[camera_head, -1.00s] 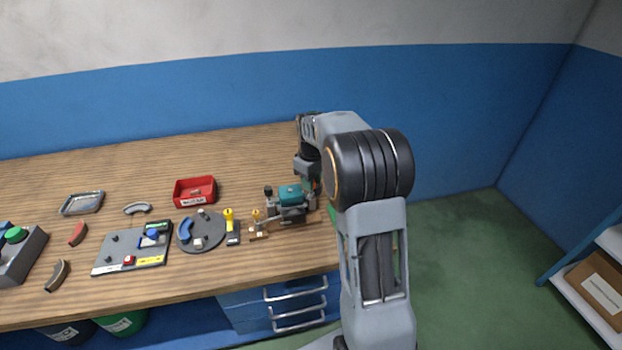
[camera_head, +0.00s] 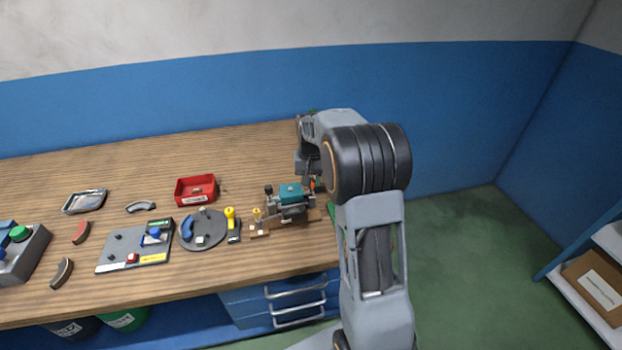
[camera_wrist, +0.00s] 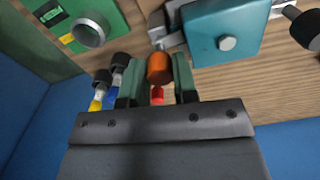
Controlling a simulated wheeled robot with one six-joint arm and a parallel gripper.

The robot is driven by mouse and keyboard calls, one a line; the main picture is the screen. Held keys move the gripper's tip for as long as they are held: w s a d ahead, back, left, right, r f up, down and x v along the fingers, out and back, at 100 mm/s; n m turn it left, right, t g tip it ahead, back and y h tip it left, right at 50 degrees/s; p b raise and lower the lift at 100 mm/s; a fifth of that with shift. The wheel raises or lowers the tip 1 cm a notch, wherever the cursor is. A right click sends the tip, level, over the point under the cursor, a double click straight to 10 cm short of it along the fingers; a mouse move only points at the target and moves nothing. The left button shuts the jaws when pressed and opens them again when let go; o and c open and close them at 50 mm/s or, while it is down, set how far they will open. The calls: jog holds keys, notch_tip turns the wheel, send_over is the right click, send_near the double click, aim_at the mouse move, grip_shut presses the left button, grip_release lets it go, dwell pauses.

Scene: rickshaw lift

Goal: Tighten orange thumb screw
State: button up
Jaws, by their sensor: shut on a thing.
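The orange thumb screw (camera_wrist: 160,67) shows in the wrist view as a rounded orange knob beside a teal block (camera_wrist: 222,30). My gripper (camera_wrist: 158,72) is shut on the screw, with one green finger on each side of it. In the head view the teal block (camera_head: 290,191) sits on a metal fixture (camera_head: 294,208) near the bench's right end. There my forearm and wrist largely hide the gripper and the screw.
A green panel with a metal ring (camera_wrist: 90,32) and black-capped plugs (camera_wrist: 103,80) stand close left of my gripper in the wrist view. On the wooden bench (camera_head: 120,175), a red bin (camera_head: 196,190), a round grey plate (camera_head: 204,230) and a yellow-handled tool (camera_head: 232,224) lie left of the fixture.

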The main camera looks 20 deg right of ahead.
jog(key=shift+m, duration=0.7)
jog(key=o, duration=0.9)
notch_tip(320, 180, up, 14)
jog(key=shift+f, duration=0.1)
dwell(0.6)
jog(key=s+a+f+n+t, duration=0.1)
jog(key=s+a+f+n, duration=0.1)
jog(key=s, duration=0.5)
jog(key=s+a+f+n+t, duration=0.1)
jog(key=s+a+f, duration=0.1)
jog(key=s+a, duration=0.3)
jog(key=s+a+f+n+t, duration=0.1)
jog(key=s+a+f+n, duration=0.1)
jog(key=s, duration=0.8)
jog(key=shift+s+a+f+n+t, duration=0.1)
jog(key=shift+a+f+n+t, duration=0.05)
jog(key=shift+a, duration=0.3)
jog(key=shift+a+f+n+t, duration=0.15)
jog(key=shift+a, duration=0.3)
